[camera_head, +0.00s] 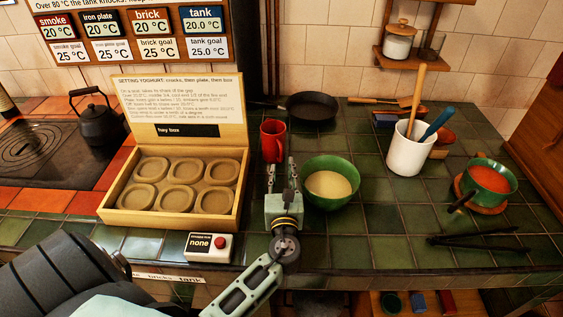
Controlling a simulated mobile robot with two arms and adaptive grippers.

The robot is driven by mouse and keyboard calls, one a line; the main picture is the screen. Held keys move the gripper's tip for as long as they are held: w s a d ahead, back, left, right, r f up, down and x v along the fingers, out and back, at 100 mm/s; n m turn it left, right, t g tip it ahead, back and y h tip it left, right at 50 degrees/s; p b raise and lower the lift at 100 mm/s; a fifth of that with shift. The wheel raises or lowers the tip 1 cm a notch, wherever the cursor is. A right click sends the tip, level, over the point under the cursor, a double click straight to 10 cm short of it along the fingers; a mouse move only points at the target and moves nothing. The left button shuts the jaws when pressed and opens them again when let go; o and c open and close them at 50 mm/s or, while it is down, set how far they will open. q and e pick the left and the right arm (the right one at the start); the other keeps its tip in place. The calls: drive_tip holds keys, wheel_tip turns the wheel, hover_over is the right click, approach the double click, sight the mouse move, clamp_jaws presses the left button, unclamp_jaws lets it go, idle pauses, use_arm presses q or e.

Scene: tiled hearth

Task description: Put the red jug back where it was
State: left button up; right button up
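The red jug (272,141) stands upright on the green tiled counter, just right of the open hay box and behind the green bowl's left side. My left gripper (281,164) is in front of the jug, its two fingers apart and pointing away from me. The left fingertip overlaps the jug's lower edge in the picture; I cannot tell whether it touches. Nothing shows between the fingers. My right gripper is not in view.
A green bowl (331,194) of pale liquid stands close right of my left gripper. The hay box (122,216) is left. A black pan (311,121) lies behind. A white crock (409,155) with utensils and a green pot (487,178) stand right. Black tongs (478,241) lie front right.

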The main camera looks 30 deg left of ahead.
use_arm(q)
drive_tip(key=v, duration=0.5)
drive_tip(key=shift+d, duration=0.1)
